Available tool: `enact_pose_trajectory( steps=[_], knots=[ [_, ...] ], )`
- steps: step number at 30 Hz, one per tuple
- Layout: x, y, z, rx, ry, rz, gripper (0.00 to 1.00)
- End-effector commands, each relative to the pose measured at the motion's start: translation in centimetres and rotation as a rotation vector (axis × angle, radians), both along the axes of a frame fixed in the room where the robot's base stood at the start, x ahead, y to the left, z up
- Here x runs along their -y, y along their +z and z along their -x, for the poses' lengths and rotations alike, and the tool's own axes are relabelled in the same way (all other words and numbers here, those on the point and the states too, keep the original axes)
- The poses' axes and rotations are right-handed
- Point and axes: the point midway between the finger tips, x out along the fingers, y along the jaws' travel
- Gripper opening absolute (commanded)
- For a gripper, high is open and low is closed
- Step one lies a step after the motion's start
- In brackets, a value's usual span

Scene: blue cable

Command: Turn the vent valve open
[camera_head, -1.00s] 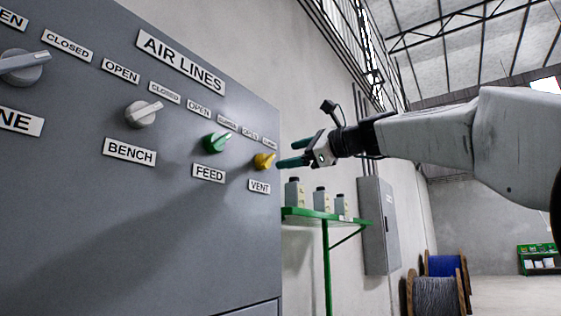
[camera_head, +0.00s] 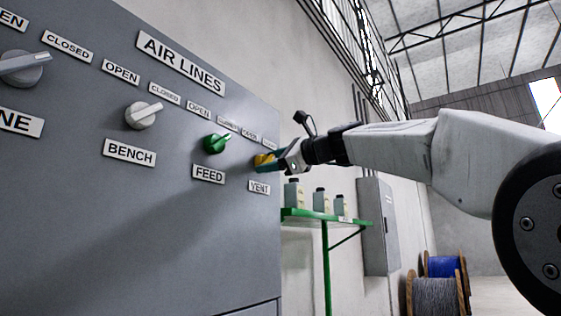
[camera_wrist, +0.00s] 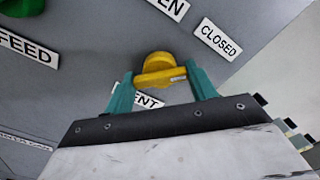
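The vent valve is a yellow knob (camera_head: 261,158) with a bar handle, above the VENT label (camera_head: 259,187) at the right end of the grey panel. In the wrist view, the yellow knob (camera_wrist: 158,66) has its bar lying nearly crosswise, with a pale mark near its right end. The CLOSED label (camera_wrist: 218,39) is to its upper right. My gripper (camera_head: 268,163) is at the knob. In the wrist view, its teal fingers (camera_wrist: 160,76) stand apart, one by each end of the bar. Small gaps seem to show; contact is unclear.
On the same panel (camera_head: 120,215), the green FEED knob (camera_head: 215,143) and grey BENCH knob (camera_head: 143,115) are to the left. A green shelf (camera_head: 325,219) with several bottles stands below and behind my gripper. Cable spools (camera_head: 437,290) are on the floor at right.

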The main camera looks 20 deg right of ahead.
Motion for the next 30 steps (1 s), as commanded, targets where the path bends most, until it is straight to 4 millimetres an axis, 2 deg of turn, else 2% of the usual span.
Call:
enact_pose_trajectory(
  steps=[14,30],
  knots=[
    [0.24,0.44,0.09,0.071,-0.008,0.082,0.34],
    [0.24,0.62,0.17,0.355,-0.01,0.468,0.34]
  ],
)
